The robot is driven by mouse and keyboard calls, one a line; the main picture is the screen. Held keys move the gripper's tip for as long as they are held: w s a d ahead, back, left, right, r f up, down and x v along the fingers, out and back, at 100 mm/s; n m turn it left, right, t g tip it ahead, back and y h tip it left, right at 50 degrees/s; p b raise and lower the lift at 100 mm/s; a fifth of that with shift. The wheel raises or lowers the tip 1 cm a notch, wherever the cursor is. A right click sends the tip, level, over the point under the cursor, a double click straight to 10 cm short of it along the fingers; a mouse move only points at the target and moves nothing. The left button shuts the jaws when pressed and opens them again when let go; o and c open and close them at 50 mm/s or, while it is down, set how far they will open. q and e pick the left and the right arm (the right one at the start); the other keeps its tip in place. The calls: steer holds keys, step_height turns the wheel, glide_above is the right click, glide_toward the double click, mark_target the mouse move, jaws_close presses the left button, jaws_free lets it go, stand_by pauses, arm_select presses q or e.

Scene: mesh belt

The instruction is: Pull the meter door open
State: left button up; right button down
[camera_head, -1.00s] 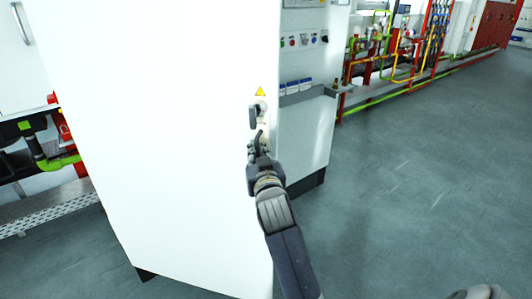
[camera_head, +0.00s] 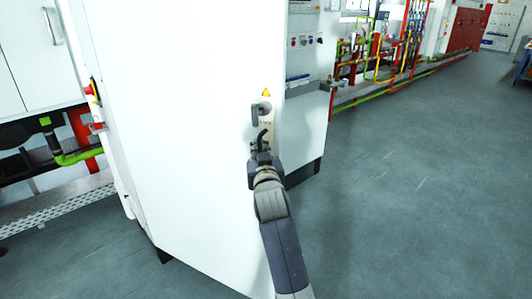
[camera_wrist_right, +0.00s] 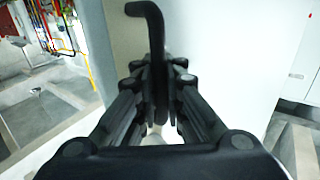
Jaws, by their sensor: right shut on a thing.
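The meter door (camera_head: 185,150) is a tall white panel filling the left-centre of the head view. Its dark handle (camera_head: 259,113) sits near the right edge, below a yellow warning triangle. My right gripper (camera_head: 262,146) is at the lower part of the handle. In the right wrist view its fingers (camera_wrist_right: 160,98) are shut on the dark bent handle (camera_wrist_right: 157,50), which runs between them and sticks out above. I cannot tell how far the door stands from its frame. My left gripper is not in view.
The cabinet side with buttons and a grey ledge (camera_head: 304,90) is right of the door. Red, green and yellow pipes (camera_head: 375,50) run behind. A green pipe (camera_head: 75,157) and metal grating (camera_head: 60,212) are at the left. The grey floor (camera_head: 430,190) at the right is clear.

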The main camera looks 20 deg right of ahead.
steer(key=shift+s, duration=0.25)
steer(key=shift+f, duration=0.1)
